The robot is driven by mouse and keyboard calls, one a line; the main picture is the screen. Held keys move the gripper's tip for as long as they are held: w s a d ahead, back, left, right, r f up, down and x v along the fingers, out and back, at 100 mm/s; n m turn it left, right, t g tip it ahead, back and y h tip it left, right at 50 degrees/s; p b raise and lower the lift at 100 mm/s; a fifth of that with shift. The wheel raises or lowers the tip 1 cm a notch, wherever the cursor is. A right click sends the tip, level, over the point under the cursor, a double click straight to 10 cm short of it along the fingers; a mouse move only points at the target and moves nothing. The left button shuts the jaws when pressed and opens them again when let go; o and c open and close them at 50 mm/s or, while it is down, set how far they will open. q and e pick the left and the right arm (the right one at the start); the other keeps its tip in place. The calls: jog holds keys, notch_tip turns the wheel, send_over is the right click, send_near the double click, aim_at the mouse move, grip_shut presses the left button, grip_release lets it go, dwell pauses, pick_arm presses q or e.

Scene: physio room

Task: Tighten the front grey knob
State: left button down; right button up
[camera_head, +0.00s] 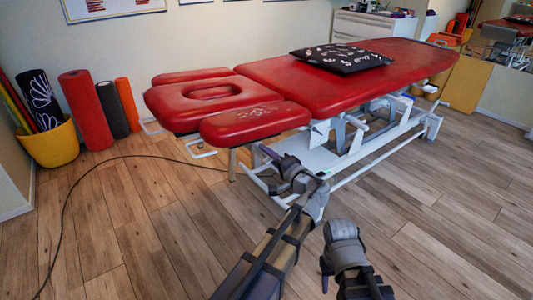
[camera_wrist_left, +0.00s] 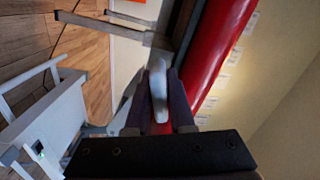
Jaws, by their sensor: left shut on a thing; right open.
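The grey knob (camera_wrist_left: 159,96) shows in the left wrist view as a pale, elongated handle between the two dark fingers of my left gripper (camera_wrist_left: 161,82). The fingers are shut on it. In the head view my left gripper (camera_head: 267,152) reaches under the near red armrest of the treatment table, beside its metal frame. The knob cannot be made out there. My right gripper (camera_head: 341,252) is low in the head view, over the floor and away from the table, and it is open. Its fingertips are hard to make out.
The red treatment table (camera_head: 345,83) carries a black patterned pillow (camera_head: 341,57). Its white base frame (camera_head: 335,155) stands right of my left gripper. A dark cable (camera_head: 68,205) lies on the floor at left. A yellow tub (camera_head: 52,146) and rolled mats stand by the wall.

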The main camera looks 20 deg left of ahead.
pick_arm(q)
jog(key=shift+f+m, duration=0.15)
jog(key=shift+m, duration=1.85)
pick_arm(e)
jog(key=shift+f, duration=0.1)
pick_arm(q)
jog(key=c, duration=0.8)
grip_release()
